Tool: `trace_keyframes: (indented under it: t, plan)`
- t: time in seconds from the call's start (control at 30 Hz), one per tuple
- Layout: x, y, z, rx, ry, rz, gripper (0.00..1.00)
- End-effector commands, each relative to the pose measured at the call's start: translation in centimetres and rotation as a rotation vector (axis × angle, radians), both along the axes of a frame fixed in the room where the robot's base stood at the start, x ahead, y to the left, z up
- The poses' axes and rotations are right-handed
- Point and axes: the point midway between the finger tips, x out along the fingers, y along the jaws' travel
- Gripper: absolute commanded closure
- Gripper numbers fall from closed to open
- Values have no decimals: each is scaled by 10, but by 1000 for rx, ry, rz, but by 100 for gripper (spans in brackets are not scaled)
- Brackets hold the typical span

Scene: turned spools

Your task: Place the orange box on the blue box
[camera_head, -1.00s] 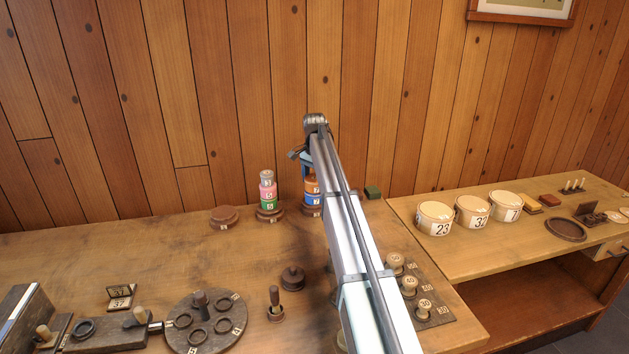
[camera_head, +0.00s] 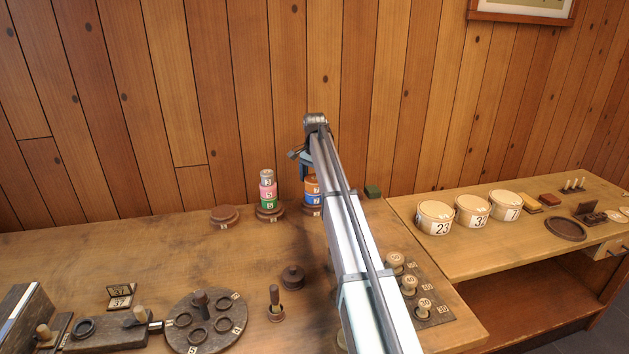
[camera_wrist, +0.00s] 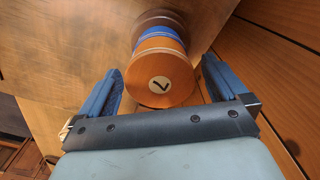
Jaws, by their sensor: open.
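The task's boxes look like turned spools. The orange spool (camera_head: 312,186), with a white number label, sits upright on the blue spool (camera_head: 312,200), over a dark round base near the wall. In the wrist view the orange spool's round end (camera_wrist: 160,82) faces me, with a "7"-like mark, and a blue band (camera_wrist: 157,36) shows beyond it. My gripper (camera_wrist: 161,66) is open, one blue finger on each side of the orange spool, with visible gaps. In the head view my gripper (camera_head: 306,160) is above the stack, partly hidden by my arm.
A stack with grey, pink and green spools (camera_head: 267,190) stands close to the left. A dark green block (camera_head: 373,192) lies to the right. A flat brown base (camera_head: 225,216) is farther left. The table's middle left is clear.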

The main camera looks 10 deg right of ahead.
Motion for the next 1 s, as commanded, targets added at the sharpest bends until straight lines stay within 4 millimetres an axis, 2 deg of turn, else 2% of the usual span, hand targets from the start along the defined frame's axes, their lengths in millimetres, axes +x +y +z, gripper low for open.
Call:
trace_keyframes:
  t: [0.17,0.6,0.8,1.0]
  plan:
    - [1,0,20,0,-2,0,0]
    - [1,0,97,0,-1,0,0]
    - [0,0,116,0,0,0,0]
    - [0,0,121,0,0,0,0]
